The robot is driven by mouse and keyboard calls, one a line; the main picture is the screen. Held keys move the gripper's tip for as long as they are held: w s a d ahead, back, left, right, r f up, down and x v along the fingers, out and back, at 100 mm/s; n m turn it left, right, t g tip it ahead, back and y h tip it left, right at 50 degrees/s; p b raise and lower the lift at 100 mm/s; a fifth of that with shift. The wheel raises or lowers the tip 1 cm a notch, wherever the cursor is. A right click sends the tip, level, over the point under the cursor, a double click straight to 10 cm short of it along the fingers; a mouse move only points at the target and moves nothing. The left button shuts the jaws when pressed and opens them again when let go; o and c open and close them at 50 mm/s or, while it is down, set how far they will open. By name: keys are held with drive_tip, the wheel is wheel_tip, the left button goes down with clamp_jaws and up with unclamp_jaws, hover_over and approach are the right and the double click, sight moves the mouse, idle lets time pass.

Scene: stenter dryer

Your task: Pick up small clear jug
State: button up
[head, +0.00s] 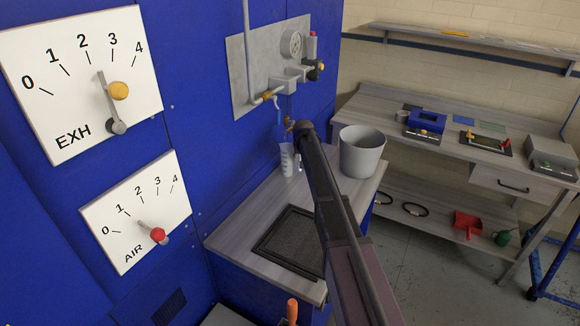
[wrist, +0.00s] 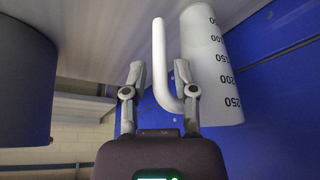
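The small clear jug (head: 287,160) stands on the grey counter in the head view, close to the blue machine wall. In the wrist view the jug (wrist: 212,70) appears upside down at the right, pale, with black graduation marks up to 250. Its white handle (wrist: 158,50) points towards the middle of that view. My gripper (wrist: 160,69) is open, with one finger on each side of the handle. The right finger is between the handle and the jug's body. A gap shows beside the left finger. In the head view my arm hides most of the gripper.
A grey bucket (head: 362,155) stands on the counter right of the jug; it shows dark in the wrist view (wrist: 25,80). A black mat (head: 288,240) lies nearer on the counter. A tap (head: 277,104) is above the jug. A workbench (head: 450,150) stands beyond.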

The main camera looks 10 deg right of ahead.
drive_tip(key=shift+w+f+b, duration=0.2)
drive_tip(key=shift+f+b, duration=0.1)
drive_tip(key=shift+f, duration=0.25)
clamp_jaws()
